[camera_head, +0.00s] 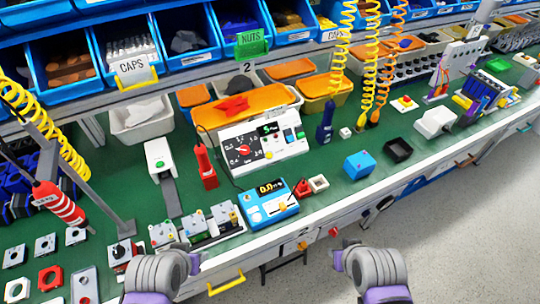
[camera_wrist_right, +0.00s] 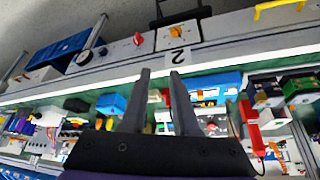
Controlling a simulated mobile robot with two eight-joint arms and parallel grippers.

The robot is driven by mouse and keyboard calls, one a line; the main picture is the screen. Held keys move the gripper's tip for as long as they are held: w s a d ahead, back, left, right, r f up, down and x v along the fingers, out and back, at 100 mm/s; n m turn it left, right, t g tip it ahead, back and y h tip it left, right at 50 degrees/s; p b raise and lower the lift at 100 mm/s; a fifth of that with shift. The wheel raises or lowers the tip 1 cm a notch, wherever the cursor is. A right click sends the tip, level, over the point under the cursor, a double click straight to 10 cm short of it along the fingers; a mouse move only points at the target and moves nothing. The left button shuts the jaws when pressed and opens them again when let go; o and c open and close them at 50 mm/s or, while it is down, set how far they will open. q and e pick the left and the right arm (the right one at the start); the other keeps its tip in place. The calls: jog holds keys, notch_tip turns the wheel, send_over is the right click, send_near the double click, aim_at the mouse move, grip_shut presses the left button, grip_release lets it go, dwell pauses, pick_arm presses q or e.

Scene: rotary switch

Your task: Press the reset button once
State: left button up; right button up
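No reset label is readable. A blue box with a display (camera_head: 268,203) stands in front of it; it also shows in the right wrist view (camera_wrist_right: 215,86). My left gripper (camera_head: 193,264) is at the bottom left, before the bench edge; its opening is unclear. My right gripper (camera_wrist_right: 160,74) is open and empty, before the bench front, right of the panel.
A red-handled tool (camera_head: 205,166) stands left of the panel. A blue block (camera_head: 359,165) and a black tray (camera_head: 397,150) lie to its right. Coiled yellow hoses (camera_head: 340,50) hang behind. Blue bins (camera_head: 130,45) line the shelf. Open floor (camera_head: 440,230) lies at the right.

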grip_shut()
dwell(1.3)
